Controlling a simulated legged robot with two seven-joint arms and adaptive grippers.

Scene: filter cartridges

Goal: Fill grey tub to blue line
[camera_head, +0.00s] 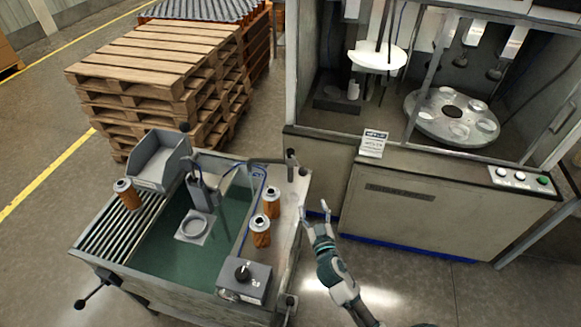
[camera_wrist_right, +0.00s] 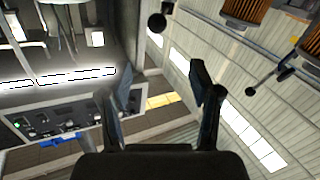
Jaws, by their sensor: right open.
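The grey tub (camera_head: 155,163) stands at the back left corner of the workbench and looks empty; I cannot make out a blue line on it. An orange-brown filter cartridge with a pale cap (camera_head: 127,195) stands on the rollers near the tub. Two similar cartridges, a rear one (camera_head: 271,203) and a front one (camera_head: 260,232), stand on the bench's right side. My right gripper (camera_head: 317,210) is open and empty, just right of the bench edge, apart from those two. In the right wrist view its fingers (camera_wrist_right: 160,95) are spread with nothing between them. My left gripper is out of view.
A machine with a rotary disc (camera_head: 452,115) stands at the back right. Stacked pallets (camera_head: 160,60) stand behind the bench.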

